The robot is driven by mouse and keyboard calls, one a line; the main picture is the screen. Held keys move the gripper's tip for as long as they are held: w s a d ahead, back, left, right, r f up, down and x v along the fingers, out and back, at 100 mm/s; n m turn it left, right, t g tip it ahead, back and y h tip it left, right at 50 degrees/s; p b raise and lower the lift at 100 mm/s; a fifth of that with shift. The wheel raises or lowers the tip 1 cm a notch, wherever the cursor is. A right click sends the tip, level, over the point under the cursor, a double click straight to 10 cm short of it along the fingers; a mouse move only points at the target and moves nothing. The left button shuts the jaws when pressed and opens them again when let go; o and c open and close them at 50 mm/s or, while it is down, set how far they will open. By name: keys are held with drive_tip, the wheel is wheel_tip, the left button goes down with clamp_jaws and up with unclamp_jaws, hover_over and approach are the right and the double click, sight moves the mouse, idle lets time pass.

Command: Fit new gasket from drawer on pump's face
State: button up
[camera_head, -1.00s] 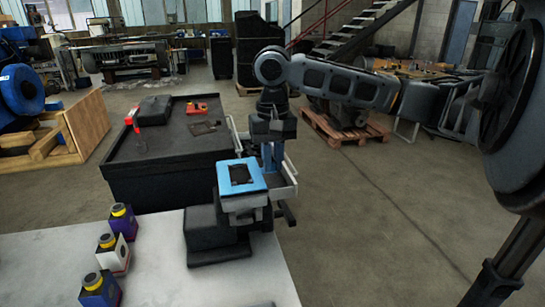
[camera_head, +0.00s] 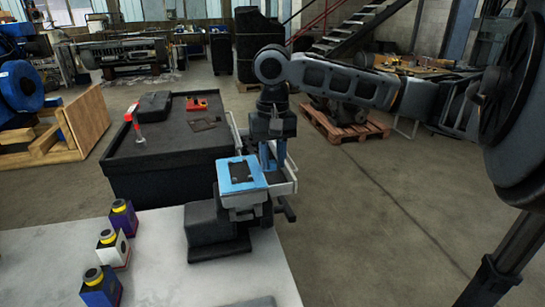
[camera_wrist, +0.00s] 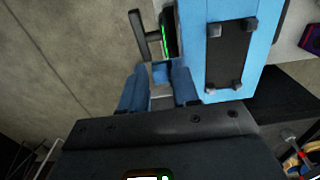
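The blue body that looks like the pump (camera_head: 242,173) sits on a dark stand at the near table's back edge. Its upper face bears a dark rectangular plate with small corner blocks; it also shows in the wrist view (camera_wrist: 231,55). A pale, shallow open tray (camera_head: 288,186), perhaps the drawer, is just right of it. My gripper (camera_head: 272,168) points down over this tray, beside the pump. In the wrist view its two blue fingers (camera_wrist: 160,78) stand apart, with a small grey part visible between them. A dark strip with a green edge (camera_wrist: 168,35) lies beyond the fingertips. I cannot make out the gasket for certain.
Several bottles with yellow caps (camera_head: 120,218) stand on the near pale table (camera_head: 165,275). A black workbench (camera_head: 160,165) behind holds a red item (camera_head: 197,104) and a flat plate. Wooden pallets (camera_head: 345,130) stand farther back. The floor at right is open.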

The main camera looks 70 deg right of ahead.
drive_tip(key=o, duration=0.3)
drive_tip(key=shift+r, duration=3.9)
